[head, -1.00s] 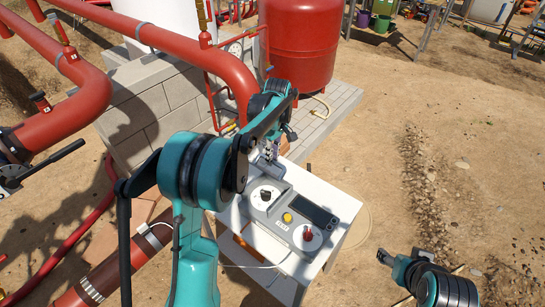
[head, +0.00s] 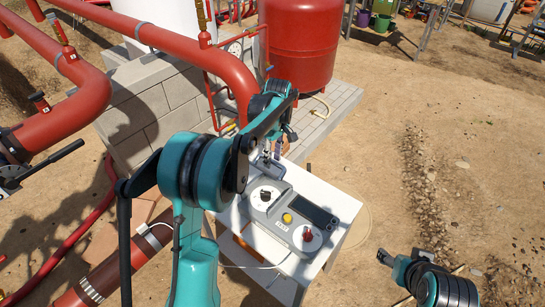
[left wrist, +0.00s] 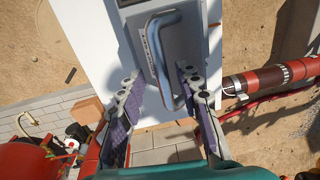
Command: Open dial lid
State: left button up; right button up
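A grey control box (head: 285,218) lies on a white table. It carries a black knob on a white dial (head: 265,195), a yellow button (head: 287,217), a red knob (head: 307,235) and a dark screen (head: 313,210). A blue-grey U-shaped handle (left wrist: 160,62) stands out from the box's end in the left wrist view. My left gripper (left wrist: 160,98) is open, its purple-padded fingers on either side of the handle, with gaps visible. In the head view it (head: 273,151) is at the box's far end. I cannot tell which part is the dial lid. My right gripper (head: 385,257) is at the lower right, away from the box.
The white table (head: 342,205) has bare surface around the box. A red tank (head: 300,45), a block wall (head: 160,115) and thick red pipes (head: 215,60) stand behind and left. Open sandy ground lies to the right.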

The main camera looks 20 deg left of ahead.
pick_arm(q)
jog(key=shift+r, duration=0.25)
notch_tip(320, 180, up, 12)
jog(key=w, duration=0.1)
jog(key=shift+d+f, duration=0.15)
jog(key=shift+f, duration=0.1)
